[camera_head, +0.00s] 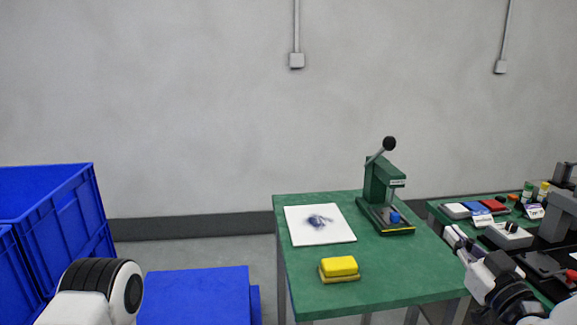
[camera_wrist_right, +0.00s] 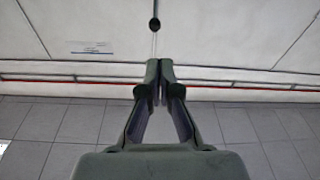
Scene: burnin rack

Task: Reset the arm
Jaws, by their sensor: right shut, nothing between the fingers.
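My right gripper (camera_head: 454,236) is in the head view at the lower right, at the right edge of the green table (camera_head: 390,285). It is empty. In the right wrist view its two fingers (camera_wrist_right: 159,72) meet at the tips, with only wall and tiled floor beyond them. Part of my left arm (camera_head: 100,292) shows at the lower left of the head view. My left gripper is out of view.
The green table carries a lever press (camera_head: 380,185) with a blue piece, a stained white sheet (camera_head: 337,236) and a yellow block (camera_head: 339,266). A second green table at right holds several small items. Blue crates (camera_head: 75,205) stand at left.

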